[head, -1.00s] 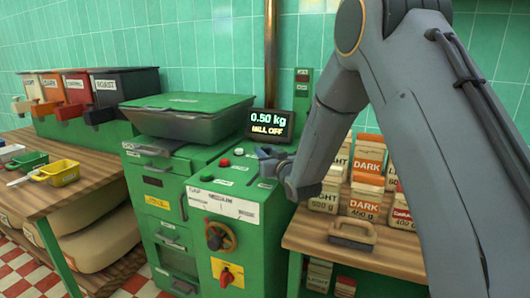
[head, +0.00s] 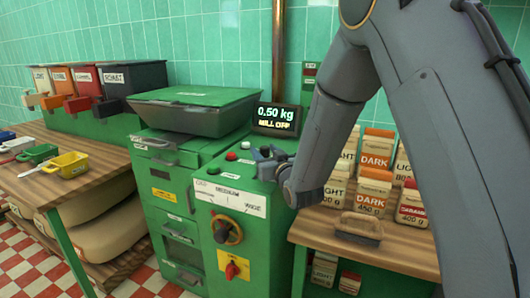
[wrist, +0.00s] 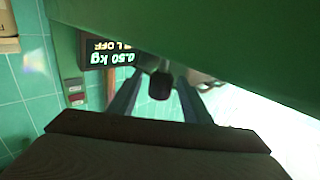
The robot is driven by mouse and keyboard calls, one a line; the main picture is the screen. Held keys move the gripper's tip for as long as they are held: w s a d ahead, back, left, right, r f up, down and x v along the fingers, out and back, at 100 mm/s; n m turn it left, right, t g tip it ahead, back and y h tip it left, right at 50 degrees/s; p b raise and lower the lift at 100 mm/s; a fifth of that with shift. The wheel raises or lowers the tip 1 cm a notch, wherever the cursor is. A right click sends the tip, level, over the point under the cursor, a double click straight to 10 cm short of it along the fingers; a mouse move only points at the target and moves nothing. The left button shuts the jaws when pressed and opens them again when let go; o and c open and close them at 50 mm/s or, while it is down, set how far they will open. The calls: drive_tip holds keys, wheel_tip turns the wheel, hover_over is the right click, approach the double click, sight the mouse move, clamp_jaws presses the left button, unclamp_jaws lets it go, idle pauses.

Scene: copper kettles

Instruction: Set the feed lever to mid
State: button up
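The green mill (head: 255,262) stands in the middle of the head view. My gripper (head: 266,160) is low over its top right, just below the display (head: 277,120), which reads 0.50 kg and MILL OFF. In the wrist view, where the display (wrist: 110,55) appears upside down, my gripper (wrist: 160,92) has its two fingers apart. A dark knob (wrist: 160,85) shows between them, with gaps on both sides. It may be the feed lever's end; its position and scale are hidden in the head view. A rotary dial (head: 227,232) and a red switch (head: 232,268) are on the mill's front.
A lidded grey hopper (head: 195,112) stands left of my gripper. Right is a wooden shelf (head: 375,258) with several paper bags and a brush (head: 358,228). Colored scoops lie on the left table (head: 30,185).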

drive_tip(key=b+v, duration=0.1)
drive_tip(key=v, duration=0.7)
drive_tip(key=shift+w, duration=0.1)
